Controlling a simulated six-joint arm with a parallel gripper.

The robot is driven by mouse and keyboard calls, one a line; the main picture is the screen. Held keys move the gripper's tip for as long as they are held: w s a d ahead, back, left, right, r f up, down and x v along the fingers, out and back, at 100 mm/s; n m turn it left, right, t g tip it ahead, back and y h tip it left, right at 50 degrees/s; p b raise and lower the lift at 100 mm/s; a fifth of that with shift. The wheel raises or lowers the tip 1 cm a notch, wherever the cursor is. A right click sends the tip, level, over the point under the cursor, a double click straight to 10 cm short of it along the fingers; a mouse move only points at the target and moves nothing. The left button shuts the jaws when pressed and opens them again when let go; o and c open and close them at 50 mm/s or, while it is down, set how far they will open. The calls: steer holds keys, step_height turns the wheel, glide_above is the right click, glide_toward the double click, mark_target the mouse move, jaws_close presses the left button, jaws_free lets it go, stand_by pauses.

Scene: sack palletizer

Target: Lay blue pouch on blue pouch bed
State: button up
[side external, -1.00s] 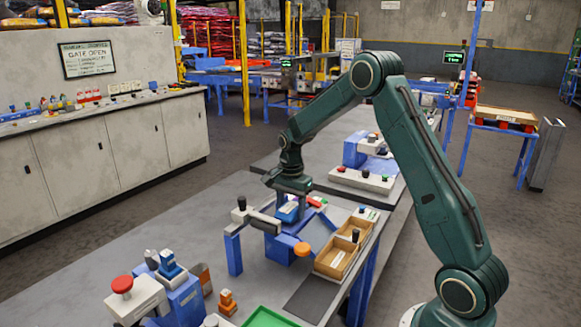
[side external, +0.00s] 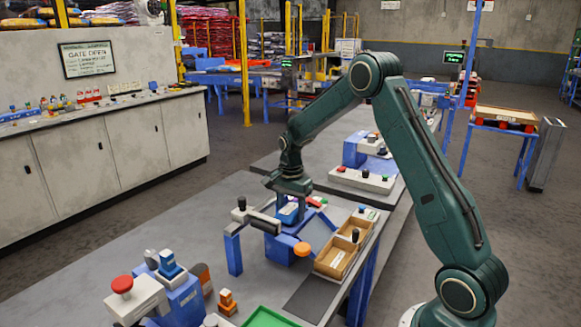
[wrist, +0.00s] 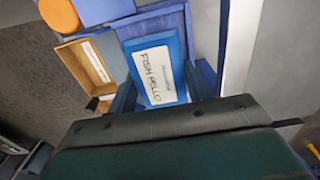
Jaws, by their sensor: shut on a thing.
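The blue pouch (side external: 287,216) hangs between the fingers of my gripper (side external: 291,206), over the blue fixture on the near bench. In the wrist view the pouch (wrist: 172,52) shows a white label reading "FISH PELLE…", with my gripper's fingers (wrist: 161,92) on both of its sides. A blue framed surface (wrist: 163,22) lies around and behind the pouch; it looks like the bed, but the pouch covers most of it. I cannot tell whether the pouch touches it. The blue fixture (side external: 282,246) also shows in the side view.
An orange round knob (side external: 302,249) and wooden bins (side external: 336,262) stand right of the fixture. A grey bar with a black knob (side external: 241,203) is at its left. A red button box (side external: 122,284) and green tray (side external: 268,318) are nearer. The bench's far left is clear.

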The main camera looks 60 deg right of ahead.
steer(key=shift+f, duration=0.15)
steer(key=o, duration=1.1)
steer(key=shift+w+r, duration=0.1)
steer(key=shift+r, duration=3.95)
steer(key=shift+r, duration=0.1)
